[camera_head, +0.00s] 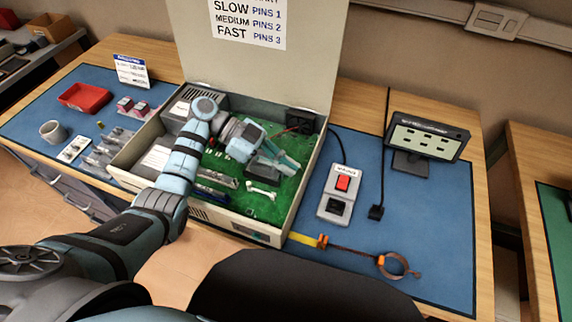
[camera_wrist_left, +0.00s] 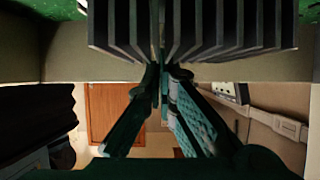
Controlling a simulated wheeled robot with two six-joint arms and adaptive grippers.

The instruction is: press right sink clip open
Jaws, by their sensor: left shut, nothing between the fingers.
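The open case (camera_head: 130,160) has a green board (camera_head: 225,205) inside it. My left gripper (camera_head: 286,162) is over the right part of the board, fingers shut and empty. A dark finned heat sink (camera_wrist_left: 215,25) fills the top of the left wrist view. The shut fingertips (camera_wrist_left: 162,72) are close to its fins there; whether they touch I cannot tell. In the head view a dark grey block (camera_head: 262,171), likely that sink, sits under the gripper, partly hidden. I cannot make out the right clip or its state. My right gripper is not in view.
A white bone-shaped part (camera_head: 262,190) lies in front of the block. The raised lid (camera_head: 250,70) stands behind. A red-button box (camera_head: 340,190), a small screen (camera_head: 428,135) and a strap with a ring (camera_head: 398,266) are on the blue mat (camera_head: 445,220), partly clear.

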